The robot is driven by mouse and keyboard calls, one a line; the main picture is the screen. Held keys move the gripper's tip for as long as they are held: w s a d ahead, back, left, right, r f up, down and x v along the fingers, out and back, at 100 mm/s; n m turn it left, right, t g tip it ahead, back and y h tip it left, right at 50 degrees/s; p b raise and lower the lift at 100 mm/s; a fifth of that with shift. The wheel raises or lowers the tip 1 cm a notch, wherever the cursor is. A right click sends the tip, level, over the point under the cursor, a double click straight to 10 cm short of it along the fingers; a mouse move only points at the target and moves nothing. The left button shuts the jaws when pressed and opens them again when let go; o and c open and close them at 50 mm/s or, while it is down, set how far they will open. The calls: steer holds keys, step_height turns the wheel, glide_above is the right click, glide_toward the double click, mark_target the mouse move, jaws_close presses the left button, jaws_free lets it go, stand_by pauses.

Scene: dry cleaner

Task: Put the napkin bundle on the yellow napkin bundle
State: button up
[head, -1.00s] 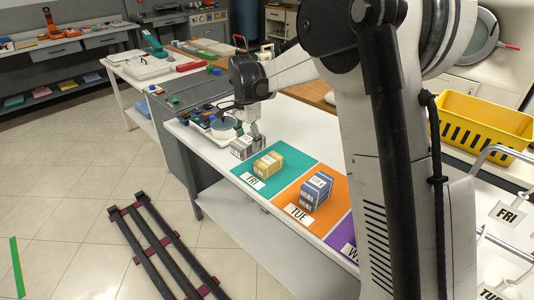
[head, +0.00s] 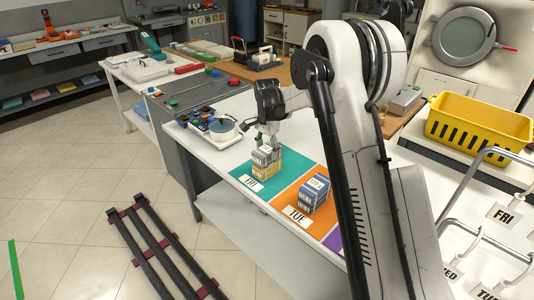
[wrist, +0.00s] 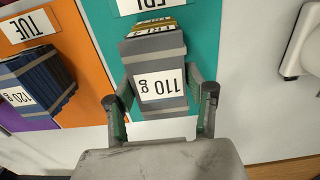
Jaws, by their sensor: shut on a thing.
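My gripper (head: 268,141) is shut on a grey napkin bundle (head: 264,155) with a white label. In the wrist view the grey bundle (wrist: 157,62) sits between both fingers and its label reads "110 g". The yellow napkin bundle (head: 266,171) lies on the teal FRI mat (head: 291,168). The grey bundle is directly above it, touching or nearly so; I cannot tell which. In the wrist view only a thin edge of the yellow bundle (wrist: 152,27) shows past the grey one.
Blue napkin bundles (head: 314,194) stand on the orange TUE mat (head: 310,225) to the right. A tray of small items (head: 222,131) lies behind to the left. A yellow basket (head: 478,128) stands at the far right.

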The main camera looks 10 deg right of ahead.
steer(key=shift+f, duration=0.65)
steer(key=shift+f, duration=0.1)
steer(key=o, duration=1.2)
